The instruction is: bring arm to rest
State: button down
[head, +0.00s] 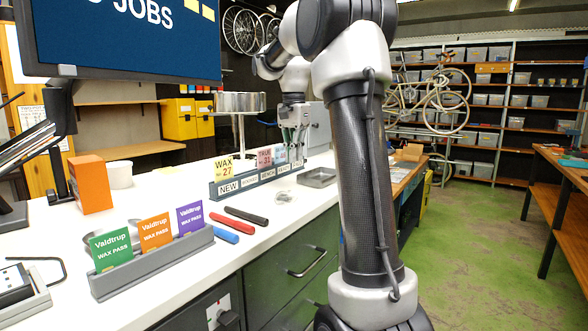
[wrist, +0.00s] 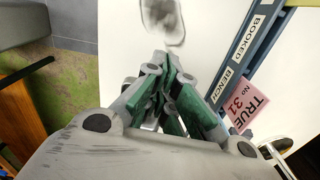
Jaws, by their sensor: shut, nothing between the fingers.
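My arm rises at the right of the head view and bends over toward the counter.
A grey holder (head: 150,272) bears green, orange and purple wax pass cards. Red (head: 231,220), black (head: 246,215) and blue (head: 221,233) sticks lie on the counter. A grey tray (head: 318,177) sits near the counter's edge. A monitor (head: 130,35) overhangs at left. Green floor is open at right.

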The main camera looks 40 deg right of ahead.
jog(key=shift+r, duration=0.65)
